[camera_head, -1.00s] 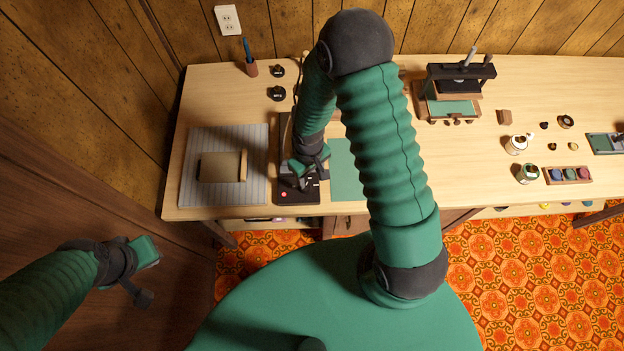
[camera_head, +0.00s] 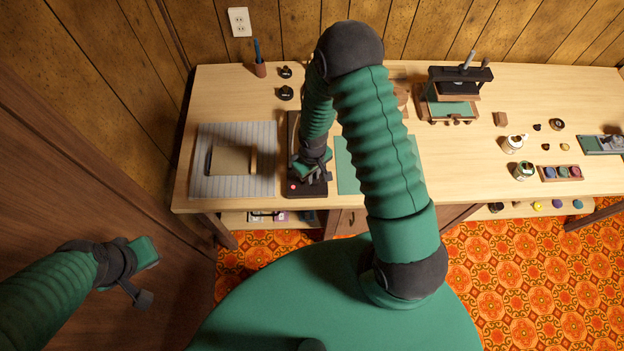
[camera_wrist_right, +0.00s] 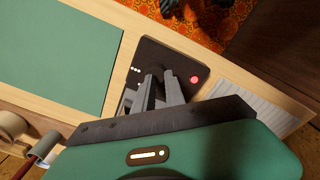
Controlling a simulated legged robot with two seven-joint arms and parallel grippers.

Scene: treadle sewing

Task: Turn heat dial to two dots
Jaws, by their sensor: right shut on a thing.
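The dark control box (camera_head: 310,188) lies on the wooden desk, left of the green mat. Its top face also shows in the right wrist view (camera_wrist_right: 180,62), with a lit red light (camera_wrist_right: 194,79) and white dot marks (camera_wrist_right: 135,70). My right gripper (camera_head: 308,172) is over the box. In the right wrist view its fingers (camera_wrist_right: 163,88) are shut on the small dark heat dial (camera_wrist_right: 155,71), which they mostly hide. I cannot tell which mark the dial points to. My left gripper (camera_head: 142,275) hangs away from the desk at lower left; its jaws are unclear.
A striped pad (camera_head: 205,185) with a brown block (camera_head: 232,160) lies left of the box. The green mat (camera_head: 348,178) is on its right. A dark press (camera_head: 458,95) stands at the back right. Small jars and a colour tray (camera_head: 562,173) are further right.

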